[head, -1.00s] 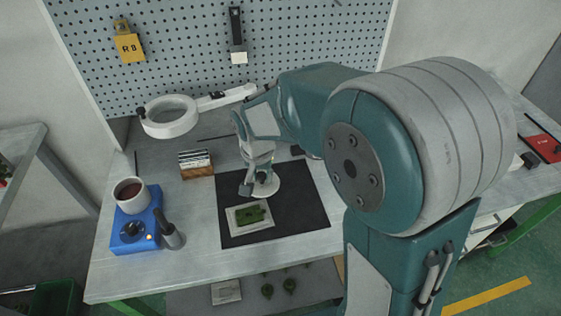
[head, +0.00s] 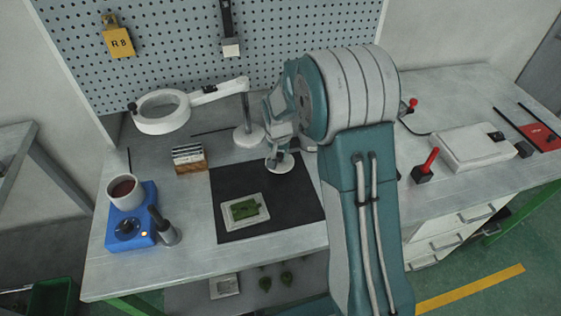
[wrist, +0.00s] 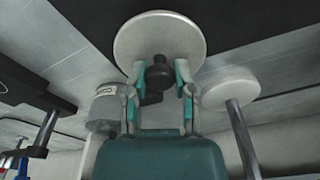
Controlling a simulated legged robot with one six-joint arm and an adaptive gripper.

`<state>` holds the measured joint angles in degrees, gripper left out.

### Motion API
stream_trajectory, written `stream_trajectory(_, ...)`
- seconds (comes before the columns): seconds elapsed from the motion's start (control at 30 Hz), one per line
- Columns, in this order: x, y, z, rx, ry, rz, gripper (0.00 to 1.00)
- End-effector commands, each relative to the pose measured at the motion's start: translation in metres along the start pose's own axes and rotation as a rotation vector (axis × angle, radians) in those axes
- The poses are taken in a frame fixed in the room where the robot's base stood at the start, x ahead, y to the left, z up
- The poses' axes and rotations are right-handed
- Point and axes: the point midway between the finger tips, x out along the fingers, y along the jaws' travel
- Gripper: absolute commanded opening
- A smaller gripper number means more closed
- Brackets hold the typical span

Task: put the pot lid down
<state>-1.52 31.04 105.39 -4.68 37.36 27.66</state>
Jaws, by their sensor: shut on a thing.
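The pot lid is a round white disc with a dark knob. It shows large in the wrist view (wrist: 160,35) and small in the head view (head: 284,165). My gripper (wrist: 159,76) is shut on the lid's dark knob, with a teal finger on each side. In the head view my gripper (head: 274,158) and the lid are over the back right part of the black mat (head: 270,187). I cannot tell how high the lid is above it. An open pot of dark red wax (head: 123,190) stands on the blue heater (head: 133,228) at the left.
The magnifier lamp's round base (head: 249,137) stands close behind my gripper. A pale block with a green piece (head: 245,210) lies on the mat. A small card box (head: 189,159) is left of it. A red-handled tool (head: 426,168) and a white case (head: 470,147) are at the right.

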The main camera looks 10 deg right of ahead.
Motion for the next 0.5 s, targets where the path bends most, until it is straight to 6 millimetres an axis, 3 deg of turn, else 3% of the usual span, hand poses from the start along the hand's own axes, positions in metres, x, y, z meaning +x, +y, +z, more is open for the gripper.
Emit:
stream_trajectory(0.3,0.039,0.002,-0.002,-0.001,-0.001,0.000,0.00)
stream_trajectory(0.5,0.039,0.002,-0.002,-0.001,0.001,-0.001,0.00)
